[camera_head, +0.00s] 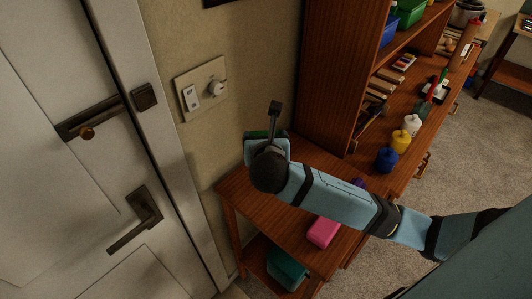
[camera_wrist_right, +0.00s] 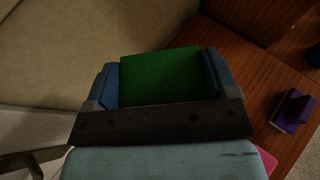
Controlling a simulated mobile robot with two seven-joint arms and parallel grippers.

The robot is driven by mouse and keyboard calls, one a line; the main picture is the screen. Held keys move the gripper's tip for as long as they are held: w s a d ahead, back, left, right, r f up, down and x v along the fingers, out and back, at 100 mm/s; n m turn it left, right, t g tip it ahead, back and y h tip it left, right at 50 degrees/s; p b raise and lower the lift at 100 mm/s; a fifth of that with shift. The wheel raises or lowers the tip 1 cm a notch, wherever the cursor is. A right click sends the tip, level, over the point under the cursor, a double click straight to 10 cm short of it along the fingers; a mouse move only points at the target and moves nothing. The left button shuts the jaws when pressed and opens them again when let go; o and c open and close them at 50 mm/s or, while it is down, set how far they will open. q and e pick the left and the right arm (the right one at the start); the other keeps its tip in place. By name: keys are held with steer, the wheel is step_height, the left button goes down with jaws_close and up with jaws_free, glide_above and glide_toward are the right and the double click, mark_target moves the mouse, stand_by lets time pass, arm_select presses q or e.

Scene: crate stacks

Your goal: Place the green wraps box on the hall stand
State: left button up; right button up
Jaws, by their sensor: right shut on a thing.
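My right gripper (camera_head: 266,146) is over the back left part of the wooden hall stand (camera_head: 236,187), close to the wall. In the right wrist view, my right gripper (camera_wrist_right: 160,75) has its blue fingers on both sides of the green wraps box (camera_wrist_right: 160,78) and is shut on it. In the head view only a dark green sliver of the box shows, as my wrist hides most of it. I cannot tell whether the box touches the stand's top. The stand's top also shows in the right wrist view (camera_wrist_right: 232,50). My left gripper is out of view.
A pink item (camera_head: 323,232) and a purple item (camera_wrist_right: 292,108) are on the stand's top. A teal box (camera_head: 287,267) is on its lower shelf. A tall wooden shelf unit (camera_head: 330,70) stands behind, a wall switch plate (camera_head: 201,88) above, and a white door (camera_head: 60,190) at left.

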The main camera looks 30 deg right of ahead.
step_height(320, 180, down, 5)
stand_by(0.4)
steer(key=o, duration=1.1)
steer(key=shift+f, duration=0.15)
steer(key=v, duration=1.2)
steer(key=shift+r, duration=0.2)
